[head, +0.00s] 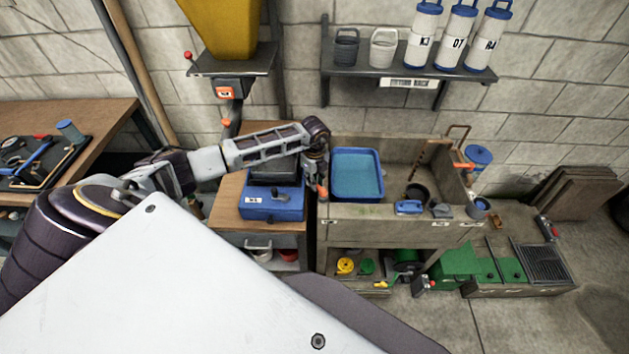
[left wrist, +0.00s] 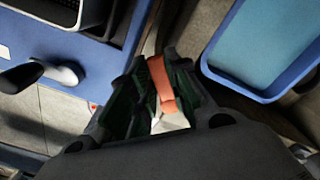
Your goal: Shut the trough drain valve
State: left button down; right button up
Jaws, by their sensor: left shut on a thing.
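The stone trough (head: 374,212) stands against the wall, right of centre in the head view. My left gripper (head: 321,182) points down at the trough's left end, between a blue case and a blue basin. It is shut on an orange handle, which shows between the fingers in the left wrist view (left wrist: 161,84). A pale metal piece (left wrist: 172,123) shows by the handle's end. The fingers hide how the handle is attached, so I cannot tell whether it is the drain valve's lever. Another orange bar (head: 463,166) shows at the trough's right end. My right gripper is out of view.
The blue basin (head: 357,197) of water sits in the trough's left part, close beside my left gripper. The blue case (head: 271,206) lies on a wooden stand (head: 229,188) to the left. A shelf (head: 385,92) with several canisters hangs above.

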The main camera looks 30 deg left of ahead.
pick_arm(q)
jog(key=shift+w, duration=0.1)
jog(key=m+b, duration=0.1)
jog(key=w+m+b, duration=0.1)
jog(key=m, duration=0.1)
jog(key=m+b, duration=0.1)
jog(key=shift+w+d+m, duration=0.3)
jog(key=shift+d, duration=0.1)
jog(key=shift+w+d+m+b, duration=0.3)
jog(key=shift+m+b, duration=0.35)
jog(key=shift+m, duration=0.25)
jog(key=shift+w+d+m+b, duration=0.15)
jog(key=shift+d+m+b, duration=0.1)
jog(key=shift+m+b, duration=0.5)
jog(key=shift+m, duration=0.25)
jog(key=c, duration=1.4)
grip_release()
jog(key=shift+d, duration=0.1)
jog(key=shift+o, duration=0.2)
jog(key=shift+r, duration=0.15)
notch_tip(320, 180, up, 12)
